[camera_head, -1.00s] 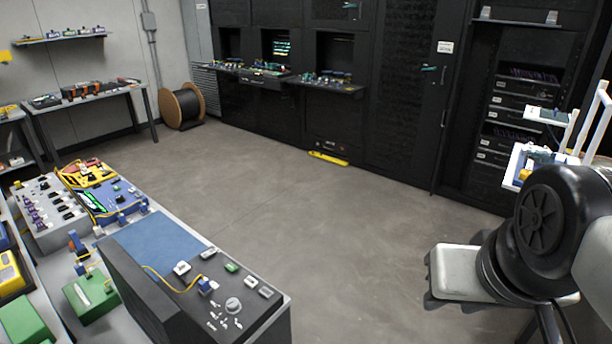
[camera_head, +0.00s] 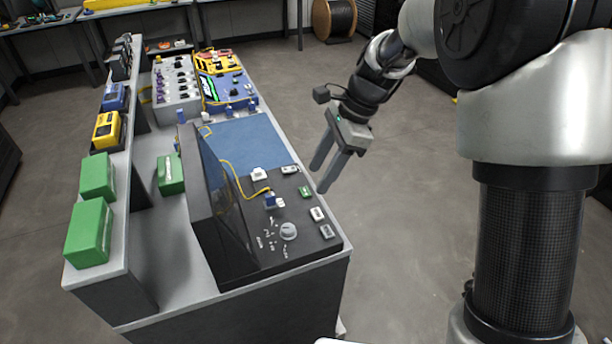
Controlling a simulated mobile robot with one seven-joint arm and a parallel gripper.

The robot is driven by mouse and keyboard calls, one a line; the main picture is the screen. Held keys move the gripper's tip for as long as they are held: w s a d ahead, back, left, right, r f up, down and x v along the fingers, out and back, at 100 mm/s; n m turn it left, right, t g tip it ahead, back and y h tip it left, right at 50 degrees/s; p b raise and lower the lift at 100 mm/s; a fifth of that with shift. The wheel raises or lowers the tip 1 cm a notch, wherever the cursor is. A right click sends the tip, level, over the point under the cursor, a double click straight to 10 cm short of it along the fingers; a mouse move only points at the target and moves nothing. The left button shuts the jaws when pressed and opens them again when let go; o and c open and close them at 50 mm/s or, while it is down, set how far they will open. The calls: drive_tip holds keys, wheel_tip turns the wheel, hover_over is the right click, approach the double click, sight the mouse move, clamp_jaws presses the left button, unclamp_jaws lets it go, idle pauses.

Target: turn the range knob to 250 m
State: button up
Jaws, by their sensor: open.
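The round light-grey range knob (camera_head: 289,231) sits on the dark sloped-looking panel (camera_head: 305,249) of the black instrument near the bench's front end. Small white marks lie around its left side, too small to read, so its setting cannot be told. My gripper (camera_head: 322,177) hangs pointing down beyond the bench's right edge, above and to the right of the knob. Its two grey fingers are apart with nothing between them. It is clear of the panel.
A blue connector (camera_head: 269,199) with a yellow cable (camera_head: 238,180) stands close behind the knob. White and green buttons (camera_head: 305,191) line the panel. A tall dark screen (camera_head: 217,195) rises on its left. A blue mat (camera_head: 247,142) lies behind. Open floor is at right.

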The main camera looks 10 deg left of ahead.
sight(288, 228)
drive_tip(key=b+x, duration=0.1)
drive_tip(key=x, duration=1.7)
drive_tip(key=shift+a+f+b, duration=0.2)
drive_tip(key=shift+a+b, duration=0.1)
drive_tip(key=shift+b, duration=0.1)
drive_tip(key=c, duration=1.1)
drive_tip(key=shift+o, duration=0.2)
